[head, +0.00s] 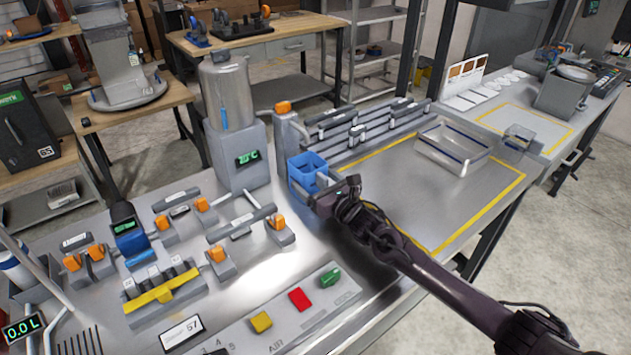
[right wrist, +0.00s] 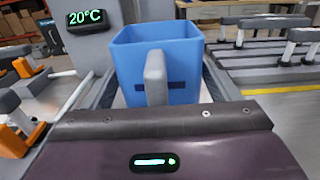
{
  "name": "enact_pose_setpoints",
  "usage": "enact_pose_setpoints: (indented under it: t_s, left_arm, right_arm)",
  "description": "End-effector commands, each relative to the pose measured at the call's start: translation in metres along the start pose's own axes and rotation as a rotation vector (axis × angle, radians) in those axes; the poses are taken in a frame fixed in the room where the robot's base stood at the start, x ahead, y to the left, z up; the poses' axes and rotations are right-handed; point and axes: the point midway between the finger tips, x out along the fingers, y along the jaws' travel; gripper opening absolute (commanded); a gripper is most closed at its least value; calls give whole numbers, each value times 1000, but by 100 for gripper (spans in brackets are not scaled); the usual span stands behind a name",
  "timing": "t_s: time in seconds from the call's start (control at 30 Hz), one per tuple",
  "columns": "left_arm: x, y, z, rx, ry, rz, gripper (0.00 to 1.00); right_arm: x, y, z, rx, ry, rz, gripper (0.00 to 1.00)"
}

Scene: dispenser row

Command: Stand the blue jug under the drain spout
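The blue jug (head: 308,172) is an open-topped square vessel, upright beside the tank column in the head view. In the right wrist view the jug (right wrist: 185,55) is straight ahead, its grey handle (right wrist: 155,78) facing me. My right gripper (head: 332,192) is at the jug's near side. Its fingers look spread to either side of the jug, with the handle between them; I see no grip on it. A grey post with an orange knob (head: 284,107) stands just behind the jug; I cannot make out the spout's outlet. My left gripper is out of view.
A steel tank on a grey column (head: 238,150) reading 20°C stands left of the jug. Grey rail racks (head: 365,122) stand behind it to the right. A yellow-outlined area (head: 400,180) with a clear tray (head: 452,150) lies right. Orange-handled valves (head: 217,254) fill the left.

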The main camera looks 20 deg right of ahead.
Motion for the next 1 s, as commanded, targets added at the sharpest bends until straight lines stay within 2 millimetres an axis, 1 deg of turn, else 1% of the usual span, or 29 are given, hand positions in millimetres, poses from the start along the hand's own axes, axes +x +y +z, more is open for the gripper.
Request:
enact_pose_setpoints:
  t_s: [0.03, 0.07, 0.1, 0.33, 0.43, 0.47, 0.57, 0.67, 0.7, 0.9, 1.0]
  left_arm:
    - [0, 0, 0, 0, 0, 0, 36]
    - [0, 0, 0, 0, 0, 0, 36]
    - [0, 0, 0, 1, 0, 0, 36]
    - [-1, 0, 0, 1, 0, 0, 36]
    - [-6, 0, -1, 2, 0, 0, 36]
    - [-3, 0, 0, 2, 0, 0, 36]
    - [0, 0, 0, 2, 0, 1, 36]
    - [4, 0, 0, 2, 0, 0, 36]
    - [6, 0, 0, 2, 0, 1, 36]
    - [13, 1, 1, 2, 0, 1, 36]
    - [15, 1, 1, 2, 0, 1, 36]
  right_arm:
    - [0, 0, 0, 0, 0, 0, 89]
    - [0, 0, 0, 0, 0, 0, 93]
    - [0, 0, 0, 0, 0, 0, 94]
    - [0, 0, 1, 0, 0, 0, 94]
    - [0, 0, 6, 0, 0, -1, 94]
    - [-3, 0, 2, -1, 1, -1, 94]
    - [-17, -1, 0, -3, 2, 0, 94]
    - [-37, 0, -1, -3, 4, 1, 94]
    - [-46, -1, -2, -3, 5, 0, 94]
    - [-89, 0, -1, -3, 5, 2, 94]
    - [-104, -1, 0, -3, 4, 0, 94]
